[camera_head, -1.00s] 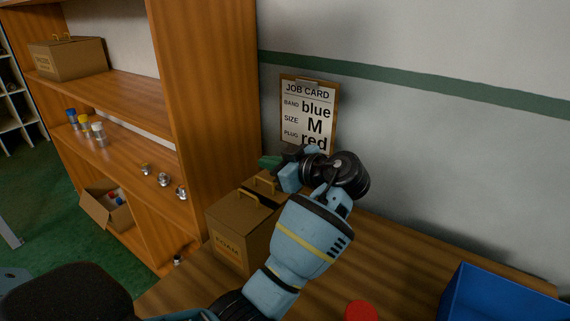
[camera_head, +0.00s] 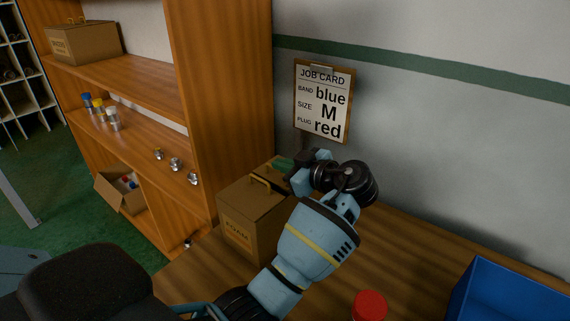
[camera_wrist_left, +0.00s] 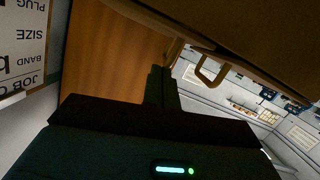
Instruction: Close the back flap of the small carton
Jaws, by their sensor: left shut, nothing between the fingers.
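The small carton, a brown box marked FOAM (camera_head: 236,224), stands on the wooden bench against the shelf unit. A loop handle (camera_head: 261,182) sits on its top flap at the front. My left gripper (camera_head: 284,165) is shut and empty at the carton's back top edge. The gripper and wrist cover much of the back flap, so its exact angle and whether the fingers touch it cannot be told. In the left wrist view the closed fingers (camera_wrist_left: 161,88) lie just below a brown carton panel (camera_wrist_left: 255,35) with a loop handle (camera_wrist_left: 210,72). My right gripper is not in view.
A job card (camera_head: 322,100) hangs on the wall behind. A red round object (camera_head: 369,305) and a blue bin (camera_head: 510,295) are on the bench to the right. The shelf unit (camera_head: 225,110) rises close to the carton's left. Bench between carton and bin is mostly clear.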

